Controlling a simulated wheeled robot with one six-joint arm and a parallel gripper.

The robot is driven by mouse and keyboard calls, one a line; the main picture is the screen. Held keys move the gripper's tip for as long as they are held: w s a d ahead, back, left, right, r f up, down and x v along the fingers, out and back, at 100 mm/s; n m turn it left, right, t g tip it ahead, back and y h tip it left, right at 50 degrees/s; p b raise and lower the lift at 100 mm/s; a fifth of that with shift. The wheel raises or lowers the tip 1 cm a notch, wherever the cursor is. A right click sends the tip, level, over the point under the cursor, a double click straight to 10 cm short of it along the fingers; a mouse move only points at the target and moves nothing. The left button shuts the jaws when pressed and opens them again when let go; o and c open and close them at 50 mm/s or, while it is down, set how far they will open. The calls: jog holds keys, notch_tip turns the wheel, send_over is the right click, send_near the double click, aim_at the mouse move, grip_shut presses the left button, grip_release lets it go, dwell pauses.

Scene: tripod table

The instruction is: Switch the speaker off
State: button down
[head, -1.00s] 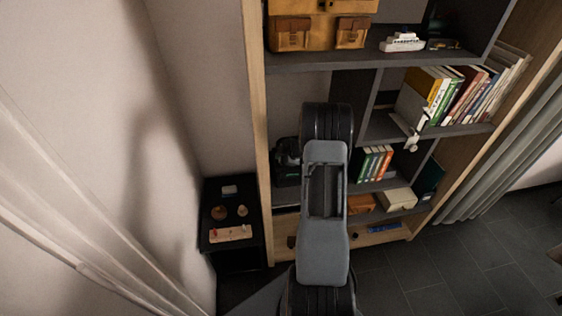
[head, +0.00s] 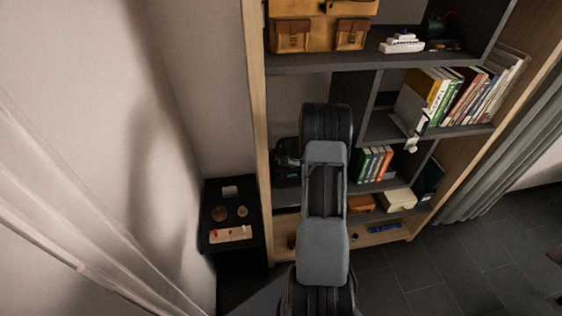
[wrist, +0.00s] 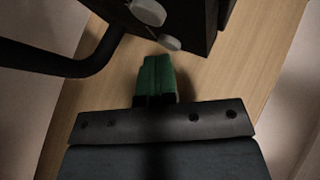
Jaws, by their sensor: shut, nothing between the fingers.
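In the wrist view a black box with light grey round knobs (wrist: 190,18) stands at the top, cut off by the frame edge; it appears to be the speaker. A thick black curved bar (wrist: 60,62) runs out from its left side. My gripper (wrist: 157,62) has green fingertips, shut together and empty, just below the lower knob. I cannot tell whether they touch it. In the head view my grey arm covers the middle, and the gripper cannot be made out. A dark object (head: 287,158) shows on the shelf left of my arm; I cannot tell what it is.
A light wooden panel (wrist: 225,80) lies behind the fingertips. The tall shelf (head: 310,63) holds satchels (head: 290,35), a white toy ship (head: 402,43) and several books (head: 455,95). A small black table (head: 210,195) with small items stands left of it. The floor at lower right is clear.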

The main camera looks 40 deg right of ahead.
jog(key=shift+r+p, duration=0.6)
notch_tip(320, 180, up, 5)
jog(key=p, duration=0.5)
jog(key=shift+r, duration=0.1)
dwell(0.8)
